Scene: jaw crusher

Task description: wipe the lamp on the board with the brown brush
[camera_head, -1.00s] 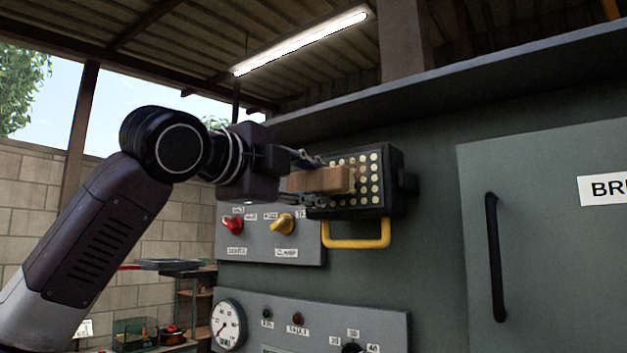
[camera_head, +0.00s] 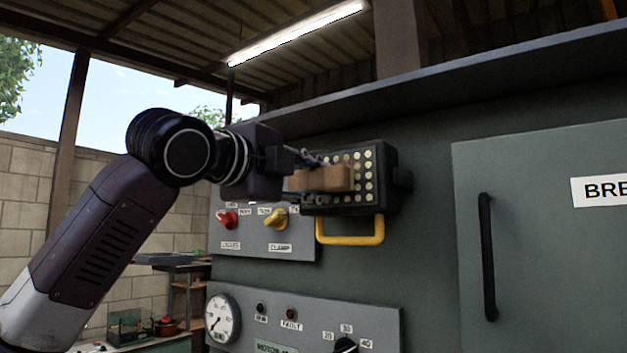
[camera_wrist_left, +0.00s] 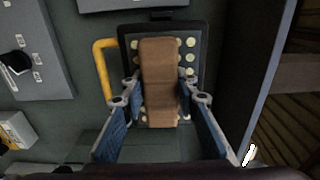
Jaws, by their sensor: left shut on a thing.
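The lamp (camera_head: 369,174) is a black box with rows of pale round lights and a yellow handle (camera_head: 350,230) below it, fixed on the grey-green board. It also shows in the left wrist view (camera_wrist_left: 190,58). My left gripper (camera_head: 318,180) is shut on the brown brush (camera_head: 335,178), a block that lies in front of the lamp's face and hides part of its lights. In the left wrist view the brush (camera_wrist_left: 159,75) sits between the two fingers, over the middle of the lamp. Whether it touches the lamp is hard to tell. My right gripper is not in view.
A panel with a red knob (camera_head: 227,219) and a yellow knob (camera_head: 276,218) is below the left arm. A lower panel holds a gauge (camera_head: 222,318). A cabinet door with a black handle (camera_head: 487,257) is to the right. A roof ledge (camera_head: 480,85) runs above the lamp.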

